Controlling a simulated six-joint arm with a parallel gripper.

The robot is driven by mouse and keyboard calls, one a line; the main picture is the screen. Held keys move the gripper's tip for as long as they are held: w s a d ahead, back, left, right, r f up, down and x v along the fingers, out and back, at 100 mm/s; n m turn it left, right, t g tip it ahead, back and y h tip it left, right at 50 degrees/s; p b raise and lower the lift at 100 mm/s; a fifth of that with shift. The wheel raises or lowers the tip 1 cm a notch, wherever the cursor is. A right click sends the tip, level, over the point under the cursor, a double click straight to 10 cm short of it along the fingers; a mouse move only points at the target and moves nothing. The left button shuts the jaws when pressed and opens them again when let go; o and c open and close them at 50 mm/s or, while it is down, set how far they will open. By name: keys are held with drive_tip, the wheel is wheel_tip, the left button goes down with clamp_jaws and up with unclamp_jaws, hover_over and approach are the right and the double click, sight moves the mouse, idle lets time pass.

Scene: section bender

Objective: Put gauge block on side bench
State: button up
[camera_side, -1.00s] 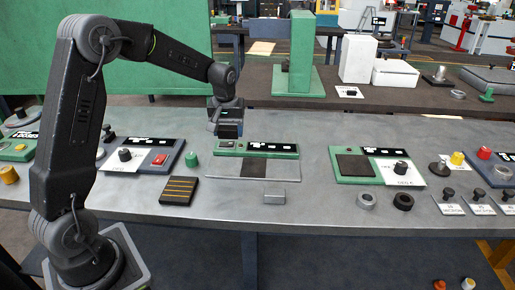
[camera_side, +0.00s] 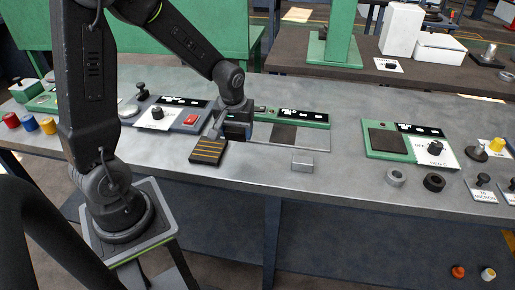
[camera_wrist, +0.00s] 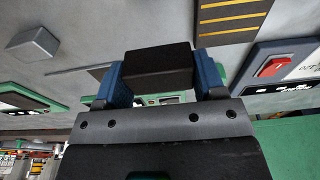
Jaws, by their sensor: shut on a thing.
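My gripper (camera_wrist: 158,75) has blue fingers on both sides of a dark block (camera_wrist: 160,66) in the wrist view and is shut on it. In the side view my gripper (camera_side: 237,133) is over the grey bench, by the left end of the middle green panel and beside the striped pad. The held block is hard to make out there. A small silver-grey block (camera_side: 303,161) lies free on the grey bench; it also shows in the wrist view (camera_wrist: 33,45). I cannot tell which block is the gauge block. The dark side bench (camera_side: 300,62) stands behind.
A dark pad with yellow stripes (camera_side: 208,152) lies close to my gripper. A panel with a red switch (camera_side: 191,119) is to its left. A green column (camera_side: 341,32) and a white box (camera_side: 440,47) stand on the back bench. Two rings (camera_side: 396,177) lie at right.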

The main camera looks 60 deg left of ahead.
sight(254, 160)
drive_tip(key=w+d+f, duration=0.1)
drive_tip(key=d, duration=0.1)
drive_tip(key=w+d+f, duration=0.2)
drive_tip(key=shift+f, duration=2)
drive_tip(key=shift+f, duration=0.1)
drive_tip(key=o, duration=1.2)
